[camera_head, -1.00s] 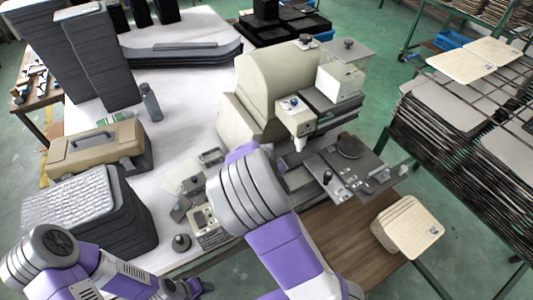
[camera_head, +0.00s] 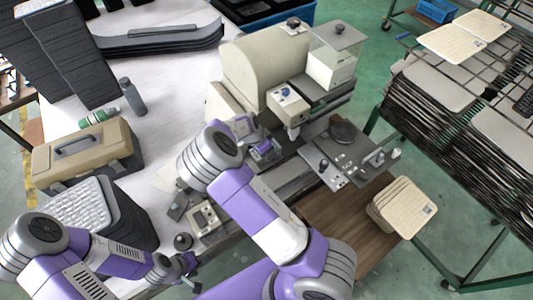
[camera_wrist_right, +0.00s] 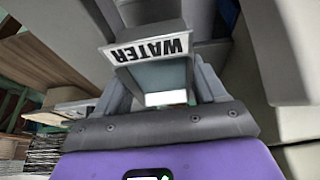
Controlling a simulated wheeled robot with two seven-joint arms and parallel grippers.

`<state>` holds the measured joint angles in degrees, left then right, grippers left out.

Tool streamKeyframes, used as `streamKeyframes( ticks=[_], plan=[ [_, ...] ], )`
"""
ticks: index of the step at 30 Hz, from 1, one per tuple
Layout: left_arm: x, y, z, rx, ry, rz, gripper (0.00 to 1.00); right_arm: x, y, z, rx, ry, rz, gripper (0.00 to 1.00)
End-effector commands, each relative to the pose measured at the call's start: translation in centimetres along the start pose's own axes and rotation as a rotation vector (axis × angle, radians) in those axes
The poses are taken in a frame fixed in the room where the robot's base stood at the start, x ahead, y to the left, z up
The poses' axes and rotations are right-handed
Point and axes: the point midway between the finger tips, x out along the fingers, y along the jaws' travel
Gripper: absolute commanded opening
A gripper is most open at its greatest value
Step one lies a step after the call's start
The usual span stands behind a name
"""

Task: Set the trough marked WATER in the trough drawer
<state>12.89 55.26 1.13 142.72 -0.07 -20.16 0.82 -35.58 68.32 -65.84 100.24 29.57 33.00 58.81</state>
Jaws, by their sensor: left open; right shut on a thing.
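The trough marked WATER (camera_wrist_right: 158,72) shows in the right wrist view, its white label upside down. My right gripper (camera_wrist_right: 160,92) is shut on it, with a grey finger on each side. In the head view my right gripper (camera_head: 263,152) is beside the cream machine (camera_head: 262,75), below its front head, and the trough is too small to make out. I cannot tell which part is the trough drawer. My left gripper (camera_head: 188,266) is open and empty at the lower left, near the front table edge.
A tan toolbox (camera_head: 82,150), a dark stack with a pale tray on top (camera_head: 75,205) and a grey bottle (camera_head: 132,96) stand on the left. A panel rack (camera_head: 460,120) fills the right.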

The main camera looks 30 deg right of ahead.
Motion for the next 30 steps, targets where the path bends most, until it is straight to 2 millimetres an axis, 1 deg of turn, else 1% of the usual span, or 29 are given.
streamKeyframes(
  ticks=[6,17,18,23,30],
  plan=[
    [0.2,-0.1,0.0,0.0,0.0,0.0,0.51,2.8,0.0,1.1,-0.001,0.001,0.0,0.29],
    [0.3,-0.1,0.0,0.0,0.001,0.0,0.51,3.2,0.0,1.4,-0.001,0.0,-0.002,0.29],
    [0.4,-0.1,0.0,0.0,0.001,0.0,0.51,3.3,0.0,1.4,-0.002,0.0,-0.001,0.72],
    [0.3,-0.1,0.0,0.0,0.001,0.0,0.51,3.2,0.0,1.4,-0.002,0.0,-0.001,0.96],
    [0.3,-0.1,0.0,0.0,0.001,0.0,0.51,3.2,0.0,1.4,-0.001,0.0,-0.001,0.96]
  ],
)
